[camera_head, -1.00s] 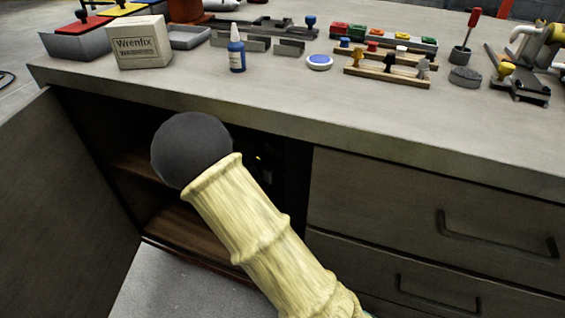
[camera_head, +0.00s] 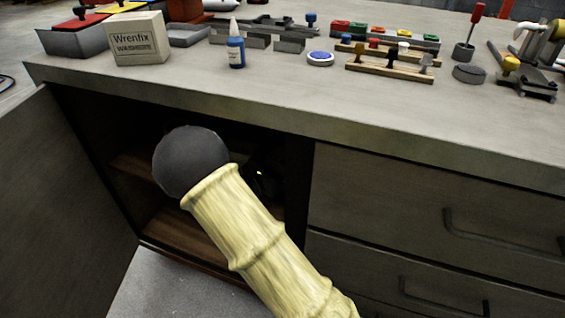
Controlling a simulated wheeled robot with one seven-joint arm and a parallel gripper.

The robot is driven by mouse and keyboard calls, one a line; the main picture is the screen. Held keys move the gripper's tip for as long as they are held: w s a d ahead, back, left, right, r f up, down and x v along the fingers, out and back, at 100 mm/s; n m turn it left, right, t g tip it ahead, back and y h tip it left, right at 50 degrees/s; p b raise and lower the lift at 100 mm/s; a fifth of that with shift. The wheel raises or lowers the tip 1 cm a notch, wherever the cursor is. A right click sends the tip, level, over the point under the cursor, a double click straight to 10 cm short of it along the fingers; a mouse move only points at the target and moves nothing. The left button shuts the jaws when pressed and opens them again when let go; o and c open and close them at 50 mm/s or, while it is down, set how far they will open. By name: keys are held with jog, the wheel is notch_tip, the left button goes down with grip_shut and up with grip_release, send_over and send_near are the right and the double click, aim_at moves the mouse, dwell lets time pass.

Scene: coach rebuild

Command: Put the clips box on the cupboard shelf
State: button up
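The cupboard (camera_head: 300,190) under the bench is open, and its door (camera_head: 60,190) swings out at the left. Inside, a wooden shelf (camera_head: 132,166) shows at mid height, with a wooden floor (camera_head: 180,232) below it. My yellow arm with its dark rounded joint crosses in front of the opening and hides much of the inside. A dark shape with a small yellow spot shows behind the arm inside the cupboard; I cannot tell what it is. My gripper's fingers are not visible. I see no box that I can make out as the clips box.
On the benchtop (camera_head: 290,95) stand a box labelled Wrenfix Washers (camera_head: 138,42), a blue bottle (camera_head: 236,50), a round blue-topped tin (camera_head: 320,58) and a wooden rack (camera_head: 390,68). Closed drawers (camera_head: 430,200) lie right of the opening.

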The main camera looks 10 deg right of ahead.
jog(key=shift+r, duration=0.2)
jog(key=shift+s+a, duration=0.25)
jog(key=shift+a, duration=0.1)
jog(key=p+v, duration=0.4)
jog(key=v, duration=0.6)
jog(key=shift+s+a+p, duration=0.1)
jog(key=shift+p, duration=0.2)
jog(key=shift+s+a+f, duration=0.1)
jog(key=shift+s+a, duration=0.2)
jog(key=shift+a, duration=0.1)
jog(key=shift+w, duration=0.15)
